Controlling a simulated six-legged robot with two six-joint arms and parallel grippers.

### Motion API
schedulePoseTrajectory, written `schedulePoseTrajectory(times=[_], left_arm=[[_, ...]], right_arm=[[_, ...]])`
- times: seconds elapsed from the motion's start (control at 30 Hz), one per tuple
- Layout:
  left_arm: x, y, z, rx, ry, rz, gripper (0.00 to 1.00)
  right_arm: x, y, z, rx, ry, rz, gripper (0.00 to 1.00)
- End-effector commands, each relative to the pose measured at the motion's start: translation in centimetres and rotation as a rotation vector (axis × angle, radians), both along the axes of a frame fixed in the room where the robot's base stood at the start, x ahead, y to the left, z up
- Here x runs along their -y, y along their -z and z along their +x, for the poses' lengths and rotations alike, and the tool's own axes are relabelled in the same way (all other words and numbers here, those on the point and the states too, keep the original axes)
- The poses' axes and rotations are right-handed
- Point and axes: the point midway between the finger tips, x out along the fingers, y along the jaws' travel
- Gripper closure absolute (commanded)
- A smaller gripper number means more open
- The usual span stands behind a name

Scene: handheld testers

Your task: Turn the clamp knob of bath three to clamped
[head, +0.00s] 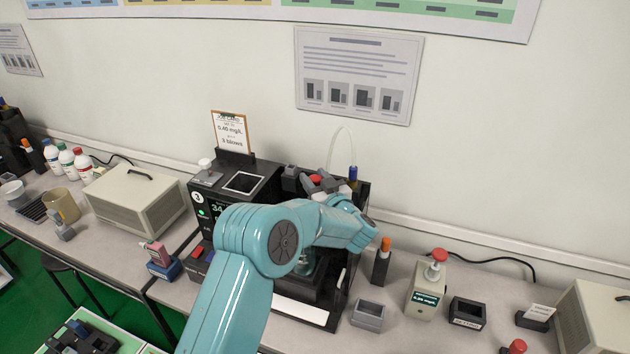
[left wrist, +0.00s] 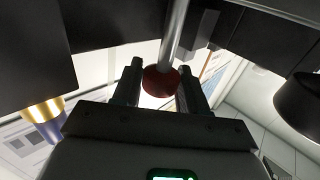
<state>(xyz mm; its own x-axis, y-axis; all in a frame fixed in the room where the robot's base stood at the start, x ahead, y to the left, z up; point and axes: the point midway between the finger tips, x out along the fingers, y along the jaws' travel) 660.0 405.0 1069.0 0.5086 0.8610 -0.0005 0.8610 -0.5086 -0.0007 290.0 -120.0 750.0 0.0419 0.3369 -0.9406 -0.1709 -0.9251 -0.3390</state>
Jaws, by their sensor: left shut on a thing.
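Bath three (head: 262,176) is a black bench unit marked 3, with a lit display on its front left. A red knob (head: 316,178) shows at its upper right. In the left wrist view the red knob (left wrist: 160,80) sits at the end of a metal rod, between my fingers. My left gripper (left wrist: 160,88) is shut on it; its grey jaws (head: 319,184) show beside the red knob in the head view. My teal left arm hides much of the bath's front. The knob's clamped marking cannot be read. My right gripper is not in view.
A clipboard (head: 230,131) stands behind the bath. A beige box (head: 135,200) is to its left. To the right are an orange-topped dark holder (head: 382,262), a grey open block (head: 368,315) and a beige tester with a red button (head: 426,288). A blue-capped post (head: 353,174) stands close to my gripper.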

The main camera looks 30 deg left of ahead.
Motion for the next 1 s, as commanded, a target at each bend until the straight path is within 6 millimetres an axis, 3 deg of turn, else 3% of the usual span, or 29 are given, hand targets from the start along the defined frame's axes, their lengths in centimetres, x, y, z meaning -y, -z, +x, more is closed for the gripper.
schedulePoseTrajectory(times=[0.03, 0.07, 0.1, 0.13, 0.43, 0.57, 1.0], left_arm=[[0.0, -0.2, 0.0, 0.003, -0.001, 0.001, 1.00], [-0.1, -0.2, 0.0, 0.003, -0.001, 0.001, 0.54], [-0.1, -0.2, 0.0, 0.003, -0.001, 0.001, 0.41], [0.0, -0.2, 0.0, 0.003, -0.001, 0.001, 0.38], [0.0, -0.2, 0.0, 0.002, 0.000, 0.000, 0.38], [0.0, -1.6, 0.0, 0.005, 0.000, 0.001, 0.38], [0.0, -13.3, 0.0, 0.009, 0.000, -0.001, 0.38]], right_arm=[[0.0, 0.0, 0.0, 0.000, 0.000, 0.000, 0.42], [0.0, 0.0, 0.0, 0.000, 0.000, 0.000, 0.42], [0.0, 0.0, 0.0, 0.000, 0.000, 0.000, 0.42], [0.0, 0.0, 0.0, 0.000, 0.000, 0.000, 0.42], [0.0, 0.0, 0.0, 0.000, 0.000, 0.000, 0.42], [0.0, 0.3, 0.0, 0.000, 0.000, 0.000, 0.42], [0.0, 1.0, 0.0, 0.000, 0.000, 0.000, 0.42]])
